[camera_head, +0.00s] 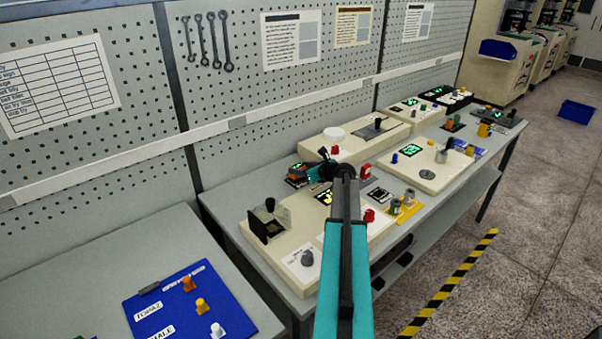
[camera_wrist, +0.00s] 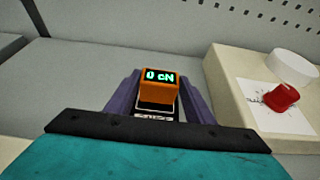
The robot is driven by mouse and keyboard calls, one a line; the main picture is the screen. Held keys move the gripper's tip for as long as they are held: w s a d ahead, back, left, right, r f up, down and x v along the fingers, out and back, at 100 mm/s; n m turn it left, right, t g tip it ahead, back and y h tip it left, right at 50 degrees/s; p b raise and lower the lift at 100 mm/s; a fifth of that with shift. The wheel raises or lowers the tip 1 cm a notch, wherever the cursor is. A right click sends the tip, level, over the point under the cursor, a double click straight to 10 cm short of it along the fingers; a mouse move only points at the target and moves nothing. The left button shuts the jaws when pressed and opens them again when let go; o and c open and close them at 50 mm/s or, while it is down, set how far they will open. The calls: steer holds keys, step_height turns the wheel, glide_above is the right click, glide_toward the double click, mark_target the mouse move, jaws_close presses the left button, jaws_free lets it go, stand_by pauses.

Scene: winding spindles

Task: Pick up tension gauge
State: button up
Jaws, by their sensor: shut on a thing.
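The tension gauge (camera_wrist: 159,87) is a small orange box with a black face and a lit green "0 cN" reading. In the wrist view it sits between the two purple-grey fingers of my gripper (camera_wrist: 160,98), which are shut on its sides. A dark label with white lettering (camera_wrist: 154,116) shows just below the gauge, partly cut off by the gripper body. I cannot tell whether the gauge still touches the bench. In the head view my gripper (camera_head: 300,173) is over the bench near its back edge, and my arm hides part of that area.
A beige box (camera_wrist: 226,88) with a white cylinder (camera_wrist: 292,66) and red knob (camera_wrist: 283,97) stands close right of my gripper. Beige stations line the bench, one with a dark clamp (camera_head: 266,222). A pegboard wall (camera_head: 270,85) rises behind. A blue board (camera_head: 165,302) lies front left.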

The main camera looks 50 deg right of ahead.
step_height(320, 180, up, 8)
steer(key=b, duration=0.2)
steer(key=shift+r, duration=0.25)
steer(key=shift+s, duration=0.1)
stand_by(0.7)
